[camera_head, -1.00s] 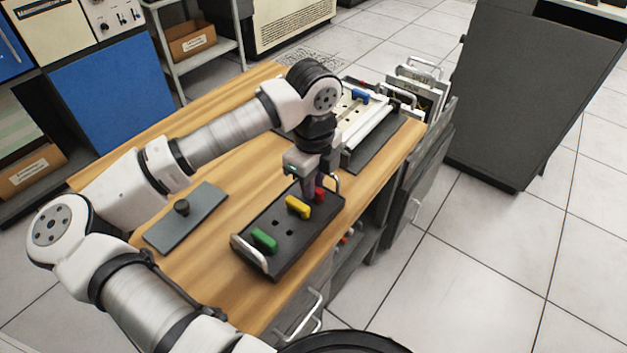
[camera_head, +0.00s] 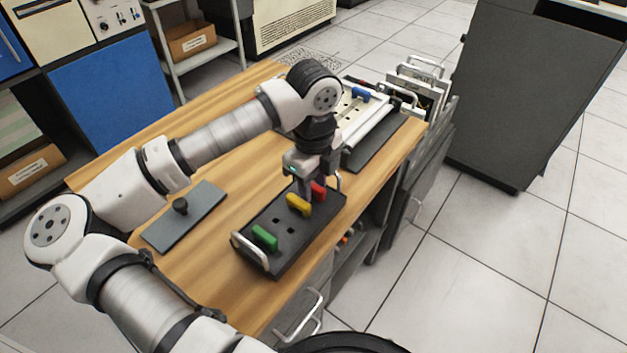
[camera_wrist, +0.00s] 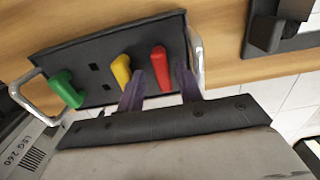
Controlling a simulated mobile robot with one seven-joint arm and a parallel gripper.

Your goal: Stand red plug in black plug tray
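The black plug tray (camera_head: 262,257) lies on the wooden table, with a metal handle at each end. The red plug (camera_head: 318,191) stands in the tray at its far end, beside the yellow plug (camera_head: 298,205). The green plug (camera_head: 265,238) stands near the other end. My gripper (camera_wrist: 160,88) is open just above the red plug, which also shows in the wrist view (camera_wrist: 161,68). Its fingers are spread on either side of the red plug, apart from it; the left finger is close to the yellow plug (camera_wrist: 121,73).
A panel board with a blue plug (camera_head: 360,95) stands behind the tray. Empty holes show in the tray between the green and yellow plugs.

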